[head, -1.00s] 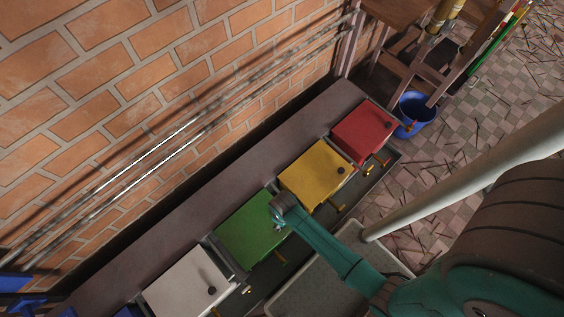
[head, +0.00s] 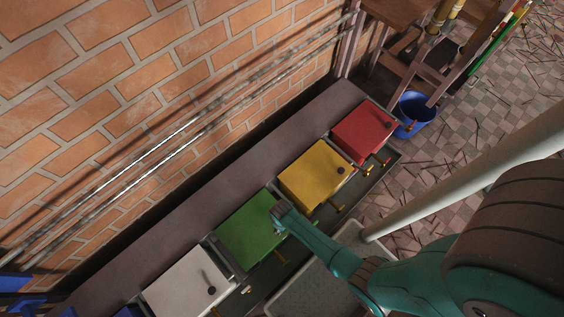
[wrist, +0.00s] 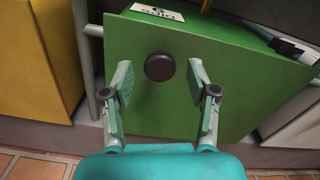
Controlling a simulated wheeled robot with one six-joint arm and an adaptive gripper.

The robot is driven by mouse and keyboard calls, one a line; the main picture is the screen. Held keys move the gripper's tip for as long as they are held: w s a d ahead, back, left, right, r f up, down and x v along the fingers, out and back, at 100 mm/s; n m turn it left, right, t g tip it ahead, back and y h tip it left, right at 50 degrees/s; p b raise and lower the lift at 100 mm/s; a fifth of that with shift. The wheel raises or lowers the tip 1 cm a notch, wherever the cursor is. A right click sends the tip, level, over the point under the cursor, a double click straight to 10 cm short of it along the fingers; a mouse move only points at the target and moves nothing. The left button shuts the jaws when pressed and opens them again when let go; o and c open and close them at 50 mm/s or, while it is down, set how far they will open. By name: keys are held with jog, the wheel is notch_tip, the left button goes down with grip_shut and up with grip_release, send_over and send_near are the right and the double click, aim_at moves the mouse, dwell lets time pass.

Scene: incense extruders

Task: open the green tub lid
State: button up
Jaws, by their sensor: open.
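The green tub lid (head: 248,228) lies shut in the row of tubs, between the yellow and white ones. In the wrist view the green lid (wrist: 240,75) fills the middle, with a round dark knob (wrist: 159,67) near its edge. My gripper (wrist: 160,82) is open, with one finger on each side of the knob in the picture. I cannot tell whether the fingers touch it. In the head view my gripper (head: 279,211) is over the lid's right edge and hides the knob.
A yellow lid (head: 315,168) and a red lid (head: 362,130) are to the upper right; a white lid (head: 185,285) is to the lower left. A brick wall (head: 150,100) runs behind. A blue bucket (head: 415,112) stands past the red tub.

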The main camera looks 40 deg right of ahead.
jog(key=shift+f, duration=0.15)
grip_shut()
jog(key=shift+w, duration=0.1)
send_near(257, 200)
notch_tip(257, 200, down, 5)
jog(key=shift+f, duration=0.15)
dwell(0.4)
grip_release()
dwell(0.3)
